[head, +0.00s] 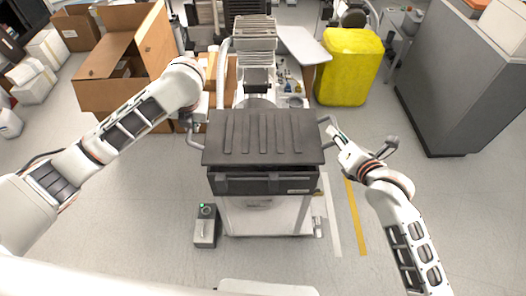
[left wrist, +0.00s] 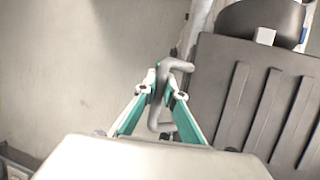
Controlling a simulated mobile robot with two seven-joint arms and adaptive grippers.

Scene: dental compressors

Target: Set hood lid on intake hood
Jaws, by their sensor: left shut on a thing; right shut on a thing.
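The hood lid (head: 263,137) is a dark, ribbed rectangular plate with a grey handle on each side. It is directly over the dark intake hood (head: 250,187), which shows as a front band below it; I cannot tell whether they touch all round. My left gripper (head: 192,124) is shut on the lid's left handle (head: 193,139). In the left wrist view, the left gripper's teal-sided fingers (left wrist: 166,88) close around that handle, beside the ribbed lid (left wrist: 230,95). My right gripper (head: 333,134) is at the right handle (head: 325,122), shut on it. The hood's top is hidden.
Behind the lid stands compressor machinery (head: 255,50). Open cardboard boxes (head: 125,60) are at back left, a yellow bin (head: 348,68) at back right, and a grey cabinet (head: 450,85) at far right. A small grey device (head: 205,226) is on the floor at front left.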

